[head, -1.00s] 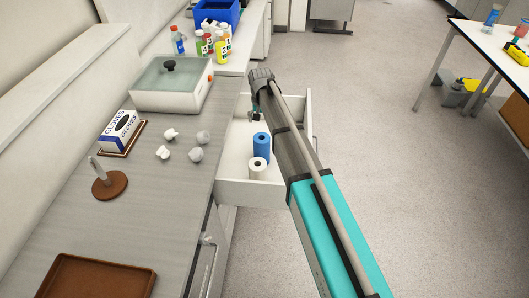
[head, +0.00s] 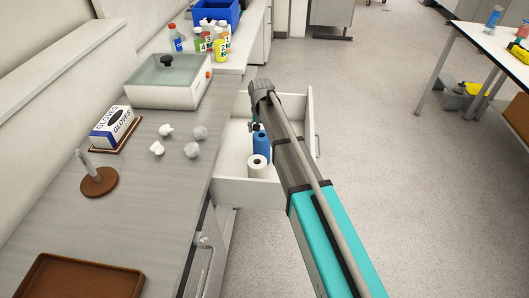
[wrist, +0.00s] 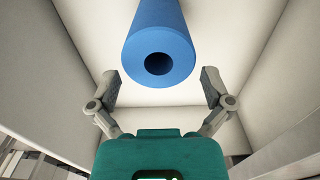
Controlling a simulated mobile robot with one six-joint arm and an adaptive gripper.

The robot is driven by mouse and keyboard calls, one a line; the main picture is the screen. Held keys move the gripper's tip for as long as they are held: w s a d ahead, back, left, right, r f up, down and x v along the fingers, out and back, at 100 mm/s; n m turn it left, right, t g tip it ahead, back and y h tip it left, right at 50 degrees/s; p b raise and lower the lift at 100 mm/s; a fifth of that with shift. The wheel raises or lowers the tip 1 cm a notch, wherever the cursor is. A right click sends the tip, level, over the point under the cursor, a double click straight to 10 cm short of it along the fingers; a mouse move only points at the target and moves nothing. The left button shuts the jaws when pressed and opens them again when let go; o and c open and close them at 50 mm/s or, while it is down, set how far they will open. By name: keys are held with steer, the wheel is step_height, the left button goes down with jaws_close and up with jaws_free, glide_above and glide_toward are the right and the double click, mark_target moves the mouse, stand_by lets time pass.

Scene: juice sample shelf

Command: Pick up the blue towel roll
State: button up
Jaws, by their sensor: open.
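Nothing is held. In the head view my gripper (head: 256,126) is at the roll's upper left, partly hidden by my arm.
The white drawer (head: 245,187) has walls close around the rolls. Bottles stand at the back.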

steer(key=shift+f, duration=0.15)
stand_by(0.3)
steer(key=shift+f+b, duration=2.55)
steer(key=shift+b, duration=0.05)
steer(key=c, duration=1)
steer(key=shift+o, duration=0.2)
steer(key=shift+r, duration=0.15)
step_height(320, 180, up, 10)
steer(key=p, duration=1)
